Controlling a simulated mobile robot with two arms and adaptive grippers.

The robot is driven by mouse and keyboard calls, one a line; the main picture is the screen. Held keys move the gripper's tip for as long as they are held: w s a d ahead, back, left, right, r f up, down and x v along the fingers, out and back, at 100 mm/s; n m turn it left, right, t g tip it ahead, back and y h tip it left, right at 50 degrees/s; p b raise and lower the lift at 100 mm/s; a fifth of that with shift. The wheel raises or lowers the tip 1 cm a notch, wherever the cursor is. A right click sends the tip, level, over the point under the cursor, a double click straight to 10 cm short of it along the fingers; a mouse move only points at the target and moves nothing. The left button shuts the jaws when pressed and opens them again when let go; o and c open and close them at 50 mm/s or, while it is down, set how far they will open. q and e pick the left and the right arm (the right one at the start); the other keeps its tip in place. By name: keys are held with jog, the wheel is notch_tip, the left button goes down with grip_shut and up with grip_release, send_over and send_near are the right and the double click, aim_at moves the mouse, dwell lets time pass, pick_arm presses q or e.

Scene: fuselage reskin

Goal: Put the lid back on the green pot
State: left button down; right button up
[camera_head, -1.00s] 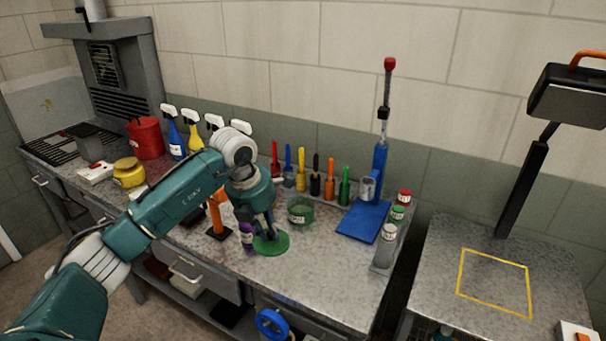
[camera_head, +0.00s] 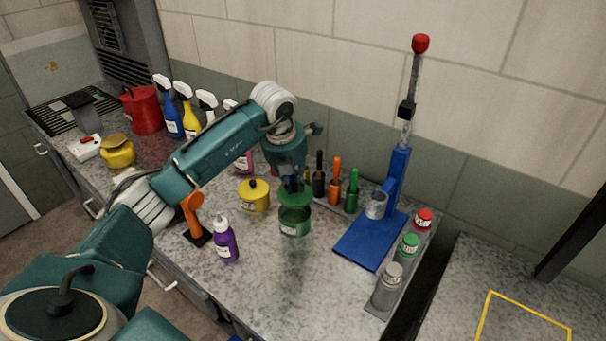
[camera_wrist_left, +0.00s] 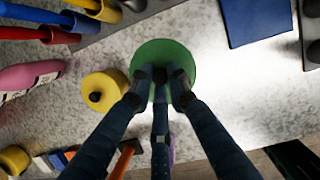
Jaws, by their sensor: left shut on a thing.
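My left gripper (camera_head: 293,184) is shut on the green lid (camera_head: 295,199), a flat round disc. It holds the lid over the green pot (camera_head: 294,222), which stands on the bench. The lid is at the pot's mouth; I cannot tell whether it touches the rim or hovers slightly above it. In the left wrist view the green lid (camera_wrist_left: 155,55) lies between the fingers (camera_wrist_left: 161,76) and hides the pot beneath. My right gripper is not in view.
A yellow pot (camera_head: 254,197) with its lid on stands left of the green pot. A purple bottle (camera_head: 226,243) stands in front of it. A blue press stand (camera_head: 371,240) and labelled jars (camera_head: 408,248) are to the right. Bench front is clear.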

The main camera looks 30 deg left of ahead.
aim_at(294, 194)
pick_arm(q)
jog(key=shift+s+f, duration=0.1)
jog(key=shift+s, duration=0.55)
jog(key=shift+f+b, duration=0.35)
jog(key=shift+b, duration=0.15)
jog(key=b+x, duration=0.1)
jog(key=x, duration=0.2)
jog(key=shift+b, duration=0.3)
jog(key=shift+s+f+b, duration=0.2)
jog(key=shift+f+b, duration=0.5)
jog(key=shift+f, duration=0.4)
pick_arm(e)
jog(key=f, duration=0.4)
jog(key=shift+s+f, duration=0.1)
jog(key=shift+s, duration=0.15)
pick_arm(q)
jog(key=shift+w, duration=0.1)
jog(key=shift+d, duration=0.1)
jog(key=shift+f+b, duration=0.1)
jog(key=shift+b, duration=0.25)
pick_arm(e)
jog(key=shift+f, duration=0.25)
